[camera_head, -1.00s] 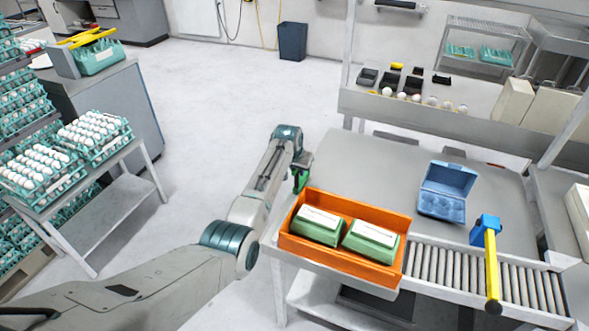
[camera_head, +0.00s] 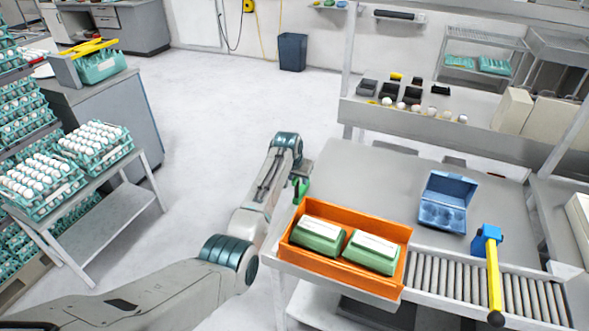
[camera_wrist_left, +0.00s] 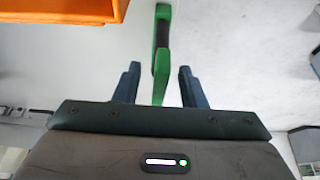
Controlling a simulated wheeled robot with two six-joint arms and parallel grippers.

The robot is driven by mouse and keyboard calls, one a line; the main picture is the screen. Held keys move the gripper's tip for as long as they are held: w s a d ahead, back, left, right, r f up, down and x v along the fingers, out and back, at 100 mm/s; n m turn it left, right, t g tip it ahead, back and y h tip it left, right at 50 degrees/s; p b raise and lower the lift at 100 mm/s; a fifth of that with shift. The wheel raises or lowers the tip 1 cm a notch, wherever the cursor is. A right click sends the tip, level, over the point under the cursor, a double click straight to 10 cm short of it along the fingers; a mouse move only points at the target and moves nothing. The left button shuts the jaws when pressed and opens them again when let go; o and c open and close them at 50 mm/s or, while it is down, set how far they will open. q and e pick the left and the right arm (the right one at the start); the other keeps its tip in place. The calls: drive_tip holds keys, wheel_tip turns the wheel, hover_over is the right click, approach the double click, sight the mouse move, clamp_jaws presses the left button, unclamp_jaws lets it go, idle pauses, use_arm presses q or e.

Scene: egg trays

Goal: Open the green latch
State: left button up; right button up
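The green latch (camera_head: 301,190) is a small upright green piece just left of the orange tray in the head view. In the left wrist view the green latch (camera_wrist_left: 161,60) is a green loop with a dark middle, and its near end reaches between my fingers. My left gripper (camera_wrist_left: 159,85) is open, with visible gaps between the latch and both fingers. In the head view my left gripper (camera_head: 301,176) is at the latch and partly hides it. My right gripper is not in view.
The orange tray (camera_head: 335,272) with two green-and-white cartons (camera_head: 320,235) sits close right of the latch. A blue open carton (camera_head: 446,203) and a yellow-blue tool (camera_head: 492,270) by a roller conveyor (camera_head: 440,272) are farther right. Egg racks stand at left; the floor between is clear.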

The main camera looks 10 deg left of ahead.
use_arm(q)
drive_tip(key=b+v, duration=0.1)
drive_tip(key=v, duration=0.7)
drive_tip(key=shift+r+b, duration=0.1)
drive_tip(key=shift+b, duration=0.25)
drive_tip(key=shift+s+r, duration=0.35)
drive_tip(key=shift+r, duration=0.3)
